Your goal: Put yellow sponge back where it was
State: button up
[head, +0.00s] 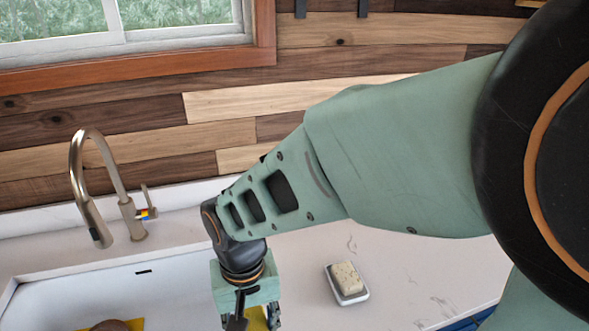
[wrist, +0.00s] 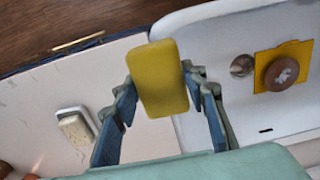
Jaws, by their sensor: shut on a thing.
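The yellow sponge (wrist: 161,78) is a rounded block between the two fingers of my gripper (wrist: 163,88) in the wrist view. My gripper is shut on it. It looks held in the air, over the line between the sink and the counter at its side. In the head view my gripper (head: 250,316) is at the bottom edge, by the right side of the sink. Only a strip of the yellow sponge (head: 258,319) shows there, and the fingertips are cut off.
The white sink (head: 170,288) holds a yellow cloth (wrist: 303,52) with a round brown item (wrist: 281,73) on it, beside the drain (wrist: 242,65). A tap (head: 110,185) stands behind. A white dish (head: 362,297) with a pale speckled block (head: 346,277) sits on the counter (head: 410,270), which is mostly clear.

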jog(key=w+d+f+b, duration=0.3)
jog(key=w+d+f, duration=0.1)
jog(key=w+d, duration=0.25)
jog(key=b, duration=0.3)
send_over(302, 322)
jog(key=s+a, duration=0.1)
notch_tip(302, 322, down, 4)
jog(key=shift+s+f, duration=0.15)
jog(key=shift+f, duration=0.1)
jog(key=shift+w+d+f, duration=0.2)
jog(key=shift+w+f, duration=0.1)
jog(key=f+b, duration=0.3)
jog(key=shift+w+d+f, duration=0.2)
jog(key=shift+w+d, duration=0.1)
jog(key=shift+f, duration=0.25)
jog(key=shift+f+b, duration=0.2)
jog(key=shift+b, duration=0.15)
jog(key=o, duration=1.1)
jog(key=shift+r, duration=0.1)
